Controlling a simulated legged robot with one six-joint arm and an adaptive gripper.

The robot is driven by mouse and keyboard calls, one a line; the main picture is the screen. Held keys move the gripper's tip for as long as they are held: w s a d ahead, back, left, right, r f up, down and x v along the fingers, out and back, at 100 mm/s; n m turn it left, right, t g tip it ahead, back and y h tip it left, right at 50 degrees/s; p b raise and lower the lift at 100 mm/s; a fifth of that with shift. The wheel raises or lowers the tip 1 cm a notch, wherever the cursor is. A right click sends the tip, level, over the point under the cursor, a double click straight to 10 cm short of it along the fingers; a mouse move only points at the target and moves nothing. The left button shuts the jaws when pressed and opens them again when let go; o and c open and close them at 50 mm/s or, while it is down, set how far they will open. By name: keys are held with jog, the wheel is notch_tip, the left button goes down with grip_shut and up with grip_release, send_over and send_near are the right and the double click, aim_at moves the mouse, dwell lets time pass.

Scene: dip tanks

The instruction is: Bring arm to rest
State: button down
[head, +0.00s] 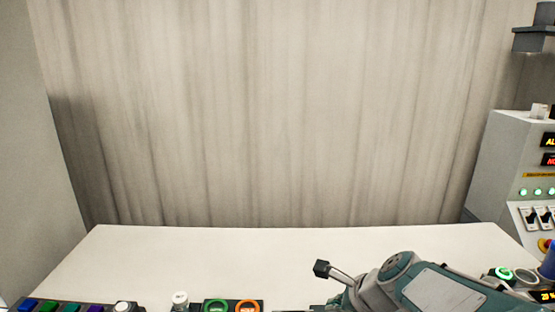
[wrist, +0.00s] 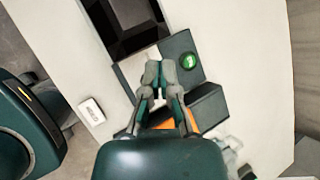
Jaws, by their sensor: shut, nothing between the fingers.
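My gripper (wrist: 157,70) shows in the wrist view with its two fingers together and nothing between them. It is over the white table (wrist: 65,55), in front of a dark box with a round green mark (wrist: 189,61). I cannot tell its height above the table. In the head view, my teal and grey arm is folded low at the bottom right, and the fingertips cannot be made out there.
A dark open-topped tank (wrist: 120,48) and a small white labelled block (wrist: 91,111) are near the gripper. A control cabinet (head: 487,165) with lights and switches stands at the right. Green (head: 216,306) and orange (head: 248,306) rings sit at the front edge. The table's middle (head: 230,255) is clear.

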jog(key=s+d+r+n+h, duration=0.2)
jog(key=s+n, duration=0.6)
jog(key=n, duration=0.2)
jog(key=s+d+r+n+h, duration=0.2)
jog(key=s+n, duration=0.5)
jog(key=n, duration=0.4)
jog(key=shift+s+h, duration=0.35)
jog(key=shift+h, duration=0.15)
jog(key=shift+d, duration=0.1)
